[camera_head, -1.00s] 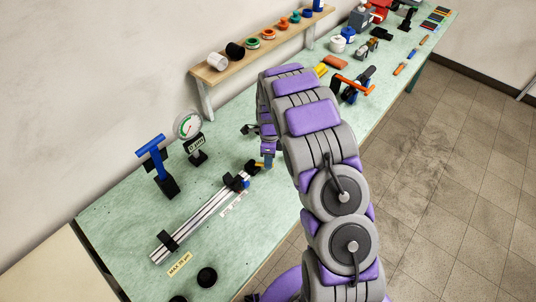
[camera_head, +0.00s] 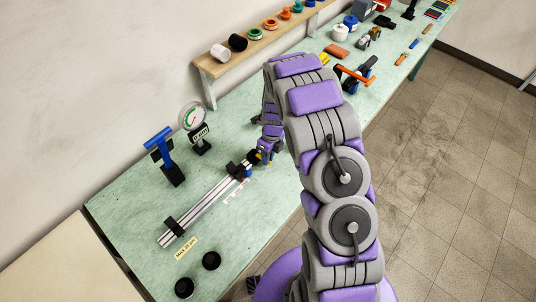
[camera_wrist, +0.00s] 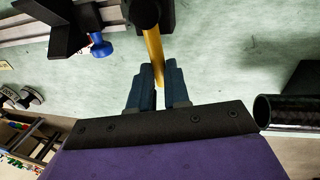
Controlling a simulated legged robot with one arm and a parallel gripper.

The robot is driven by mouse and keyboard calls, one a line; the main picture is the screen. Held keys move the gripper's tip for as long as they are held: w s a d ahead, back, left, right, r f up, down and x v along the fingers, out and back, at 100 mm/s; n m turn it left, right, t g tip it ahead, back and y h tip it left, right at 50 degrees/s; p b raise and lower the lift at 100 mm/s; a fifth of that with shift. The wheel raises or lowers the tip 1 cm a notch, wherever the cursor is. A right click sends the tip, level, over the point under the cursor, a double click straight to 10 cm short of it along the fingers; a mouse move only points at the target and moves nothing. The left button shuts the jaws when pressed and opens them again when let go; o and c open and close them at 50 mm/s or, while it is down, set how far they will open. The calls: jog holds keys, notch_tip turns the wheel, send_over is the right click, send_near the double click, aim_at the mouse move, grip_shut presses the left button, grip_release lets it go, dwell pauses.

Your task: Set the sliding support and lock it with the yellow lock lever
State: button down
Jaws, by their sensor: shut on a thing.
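The yellow lock lever (camera_wrist: 153,52) hangs from a dark round pivot in the wrist view. My gripper (camera_wrist: 160,84) is shut on its lower end, between its two blue-grey fingers. In the head view my gripper (camera_head: 266,153) is beside the far end of the silver rail (camera_head: 205,203), and little of the lever shows. A black block with a blue knob (camera_wrist: 101,47), which looks like the sliding support (camera_head: 238,169), sits near that end. Another black block (camera_head: 174,227) sits near the other end of the rail.
A dial gauge (camera_head: 193,115) and a blue T-handle tool (camera_head: 163,152) stand behind the rail. Two black cups (camera_head: 211,260) are near the front edge. A dark tube (camera_wrist: 285,112) lies right of my gripper in the wrist view. My arm covers part of the bench.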

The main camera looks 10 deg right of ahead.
jog(key=shift+w+r, duration=0.1)
jog(key=shift+w, duration=0.05)
jog(key=c, duration=1.1)
grip_release()
notch_tip(320, 180, up, 17)
jog(key=w+d+p, duration=0.1)
jog(key=w+d, duration=0.1)
jog(key=shift+d, duration=0.25)
